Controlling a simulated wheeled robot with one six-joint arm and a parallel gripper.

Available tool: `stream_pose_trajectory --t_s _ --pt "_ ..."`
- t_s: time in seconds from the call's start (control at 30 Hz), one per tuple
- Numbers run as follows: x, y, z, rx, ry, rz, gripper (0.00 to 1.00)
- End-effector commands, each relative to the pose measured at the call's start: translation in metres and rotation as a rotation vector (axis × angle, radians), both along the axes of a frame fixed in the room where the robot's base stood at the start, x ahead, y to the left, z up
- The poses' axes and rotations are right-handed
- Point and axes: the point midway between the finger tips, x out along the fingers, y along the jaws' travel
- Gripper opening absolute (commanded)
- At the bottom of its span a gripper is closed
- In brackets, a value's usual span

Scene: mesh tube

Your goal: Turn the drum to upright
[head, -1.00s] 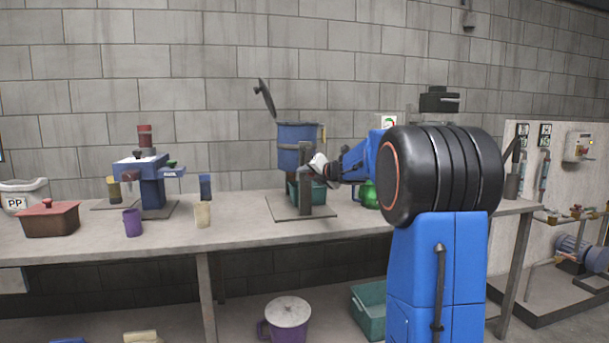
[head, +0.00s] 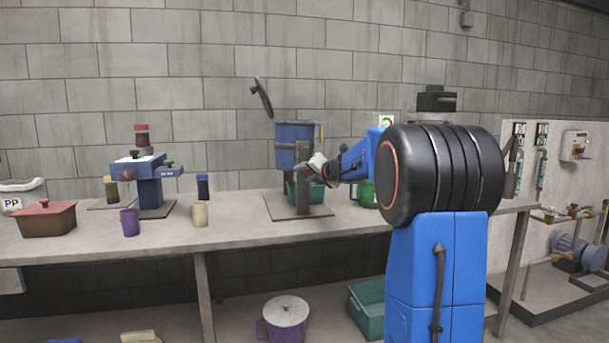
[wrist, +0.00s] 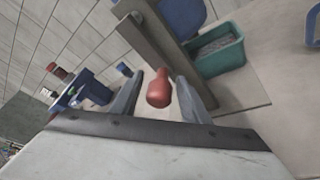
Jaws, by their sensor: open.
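The blue drum (head: 294,147) hangs in a stand with a grey post (head: 303,190) on the table and looks close to upright in the head view. Its dark lid (head: 263,98) stands open above it. In the wrist view a bit of the drum (wrist: 182,14) shows at the top, beside the post (wrist: 155,38). A red knob (wrist: 158,92) sticks out toward me from the post side. My gripper (wrist: 160,80) is open, with its fingers on either side of the knob. In the head view my gripper (head: 310,171) is at the post, and the knob is hidden.
A green bin (head: 321,193) sits under the drum. A green jug (head: 366,194) stands right of the stand. To the left are a blue press (head: 150,190), several cups and a brown lidded box (head: 45,218).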

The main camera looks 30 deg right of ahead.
Motion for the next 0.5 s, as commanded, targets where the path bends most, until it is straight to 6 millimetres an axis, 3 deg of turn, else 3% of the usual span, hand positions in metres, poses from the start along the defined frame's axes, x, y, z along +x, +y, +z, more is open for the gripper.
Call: stream_pose_trajectory --t_s 0.5 --pt "-0.093 -0.005 0.023 -0.002 -0.002 -0.003 0.42"
